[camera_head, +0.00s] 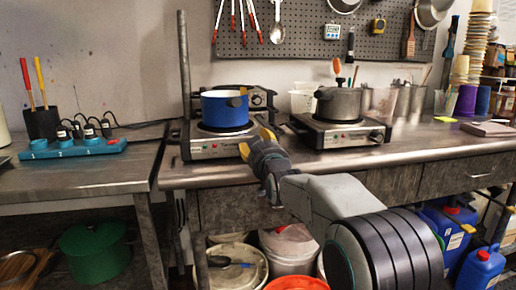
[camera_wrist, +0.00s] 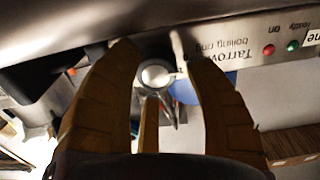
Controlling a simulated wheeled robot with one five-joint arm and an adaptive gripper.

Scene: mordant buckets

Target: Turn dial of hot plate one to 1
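The left hot plate (camera_head: 200,149) is a silver unit with a blue pot (camera_head: 225,110) on it. In the wrist view its front panel (camera_wrist: 245,55) appears upside down, with red and green lights and a partly cut-off label ending in "ne". My gripper (camera_wrist: 156,48) is open, one finger on each side of the dial. I cannot tell whether either finger touches it. In the head view my gripper (camera_head: 258,143) covers the right end of this panel and hides the dial.
A second hot plate (camera_head: 338,136) with a lidded grey pot (camera_head: 339,103) stands to the right. Another black unit (camera_head: 260,97) sits behind the blue pot. A vertical metal post (camera_head: 184,65) rises left of the left hot plate. The steel counter's front edge lies beneath my gripper.

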